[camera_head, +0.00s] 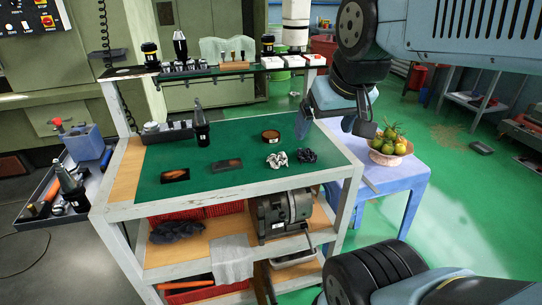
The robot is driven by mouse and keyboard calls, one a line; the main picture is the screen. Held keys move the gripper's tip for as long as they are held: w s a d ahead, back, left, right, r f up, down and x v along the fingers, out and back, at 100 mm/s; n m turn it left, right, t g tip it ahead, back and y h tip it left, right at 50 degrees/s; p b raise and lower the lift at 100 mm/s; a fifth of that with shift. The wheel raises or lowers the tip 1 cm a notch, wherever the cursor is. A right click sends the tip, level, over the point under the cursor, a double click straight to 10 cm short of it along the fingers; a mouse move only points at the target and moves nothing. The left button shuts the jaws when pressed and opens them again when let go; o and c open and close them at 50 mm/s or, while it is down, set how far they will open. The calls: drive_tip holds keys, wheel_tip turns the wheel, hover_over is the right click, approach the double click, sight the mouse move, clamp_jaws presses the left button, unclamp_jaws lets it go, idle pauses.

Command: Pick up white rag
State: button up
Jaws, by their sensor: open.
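A small crumpled white rag (277,160) lies on the green top of the tooling cart (230,174), toward its right side. A dark crumpled rag (306,156) lies just right of it. My gripper (336,126) hangs from the arm at upper right, over the cart's right edge. It is above and to the right of the white rag, apart from it. Its jaws are open, with nothing seen between them. A larger pale grey cloth (232,260) hangs over the lower shelf.
A black tool holder (201,126), a round tin (270,136) and two small flat items (227,165) (175,175) share the cart top. A raised rear shelf (215,70) carries tooling. A fruit basket (390,149) stands on a blue table (404,178) at right.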

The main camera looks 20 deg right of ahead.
drive_tip(key=shift+o, duration=0.4)
drive_tip(key=shift+w, duration=0.15)
drive_tip(key=g, duration=0.6)
hover_over(278, 156)
wheel_tip(278, 156, down, 12)
wheel_tip(278, 156, down, 14)
drive_tip(key=shift+w+r, duration=0.1)
drive_tip(key=shift+r, duration=0.05)
